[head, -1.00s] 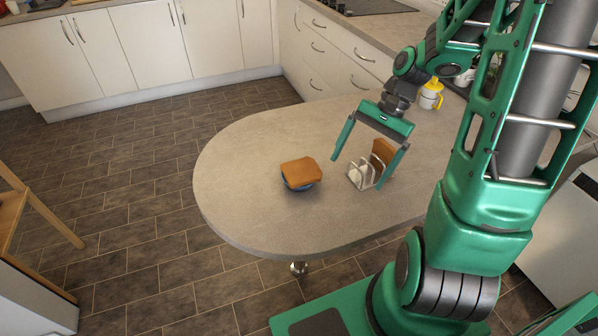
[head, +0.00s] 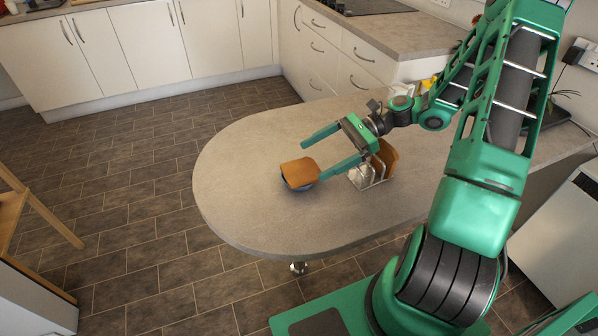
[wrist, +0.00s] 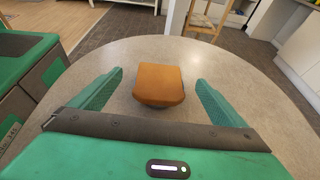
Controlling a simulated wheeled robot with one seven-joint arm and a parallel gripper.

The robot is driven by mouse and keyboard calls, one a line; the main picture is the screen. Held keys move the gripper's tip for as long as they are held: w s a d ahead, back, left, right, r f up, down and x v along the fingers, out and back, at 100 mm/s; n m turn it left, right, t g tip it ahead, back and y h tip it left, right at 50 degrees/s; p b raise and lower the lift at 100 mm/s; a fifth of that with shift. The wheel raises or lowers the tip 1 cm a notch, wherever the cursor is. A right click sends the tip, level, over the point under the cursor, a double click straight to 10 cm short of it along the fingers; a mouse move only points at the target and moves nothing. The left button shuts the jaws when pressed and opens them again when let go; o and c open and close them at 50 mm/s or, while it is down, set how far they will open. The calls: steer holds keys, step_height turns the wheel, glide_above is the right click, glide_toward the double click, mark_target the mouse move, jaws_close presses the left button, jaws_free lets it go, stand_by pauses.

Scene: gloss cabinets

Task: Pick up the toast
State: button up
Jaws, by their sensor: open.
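A slice of brown toast (head: 299,171) lies on top of a small blue bowl (head: 287,184) on the rounded grey counter. In the wrist view the toast (wrist: 159,84) sits centred ahead, between the lines of the two fingers. My gripper (head: 312,158) is open and empty, its fingers pointing left toward the toast. In the head view the near fingertip overlaps the toast's right edge; I cannot tell whether they touch. A second brown slice (head: 389,157) stands in a wire toast rack (head: 360,181), partly behind my gripper.
The grey counter (head: 240,200) is clear to the left and front of the bowl, up to its rounded edge. The rack stands close to the right, under my gripper. A yellow item (head: 428,82) is partly hidden behind my arm. A wooden chair (head: 30,205) stands on the floor.

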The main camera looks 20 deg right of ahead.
mark_target(296, 171)
steer(key=x, duration=0.3)
steer(key=f+x, duration=0.1)
steer(key=x, duration=0.1)
steer(key=shift+w+a+f, duration=0.1)
steer(key=shift+w+a, duration=0.1)
steer(key=c, duration=1.1)
